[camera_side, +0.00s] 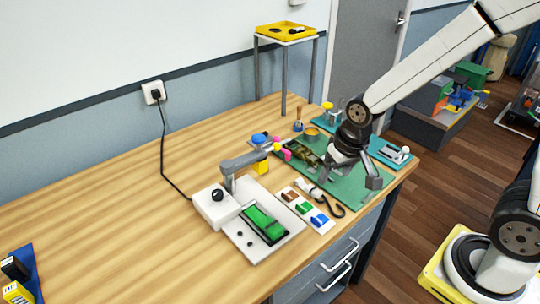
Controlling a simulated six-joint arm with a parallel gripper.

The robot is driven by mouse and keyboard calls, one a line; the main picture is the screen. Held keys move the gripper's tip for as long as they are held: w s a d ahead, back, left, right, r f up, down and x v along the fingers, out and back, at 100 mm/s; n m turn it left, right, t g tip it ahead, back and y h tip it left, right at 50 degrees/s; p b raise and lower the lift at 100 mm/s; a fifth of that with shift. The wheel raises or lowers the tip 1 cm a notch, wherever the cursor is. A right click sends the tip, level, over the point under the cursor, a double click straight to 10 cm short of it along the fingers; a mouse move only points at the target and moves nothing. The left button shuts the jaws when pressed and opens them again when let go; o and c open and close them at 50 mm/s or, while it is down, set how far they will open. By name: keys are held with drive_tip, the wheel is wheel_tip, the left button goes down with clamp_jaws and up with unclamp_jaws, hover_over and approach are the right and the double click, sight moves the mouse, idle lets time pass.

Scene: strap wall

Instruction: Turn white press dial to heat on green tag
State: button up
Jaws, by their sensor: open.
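The white press (270,243) stands on the wooden bench, with a grey lever arm above it. Its dial (217,195) is a small black knob on top of the white box at the press's left end; its setting is too small to read. A green piece (262,224) lies in the dark bed of the press. A white card (318,225) right of the press carries brown, green and blue tags; the green tag (303,208) is in the middle. My gripper (351,177) is open, over the green mat and well right of the dial, apart from it.
A green mat (347,190) with small tools and parts lies beneath my gripper. A cable runs from the wall socket (153,92) to the press. The bench's left half is mostly clear.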

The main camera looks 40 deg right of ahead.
drive_tip(key=w+a+m+g, duration=0.1)
drive_tip(key=w+a+m, duration=0.35)
drive_tip(key=w, duration=0.25)
drive_tip(key=w+a+m, duration=0.4)
drive_tip(key=w+m, duration=0.2)
drive_tip(key=w, duration=0.2)
drive_tip(key=m+g, duration=0.1)
drive_tip(key=m, duration=0.7)
approach(217, 192)
drive_tip(key=shift+s+d+f, duration=0.15)
drive_tip(key=shift+d+f, duration=0.3)
drive_tip(key=shift+d, duration=0.05)
drive_tip(key=shift+w+a+f+m, duration=0.25)
drive_tip(key=shift+a+m, duration=0.25)
drive_tip(key=shift+m, duration=0.25)
drive_tip(key=shift+f, duration=0.1)
drive_tip(key=shift+f, duration=3.75)
clamp_jaws()
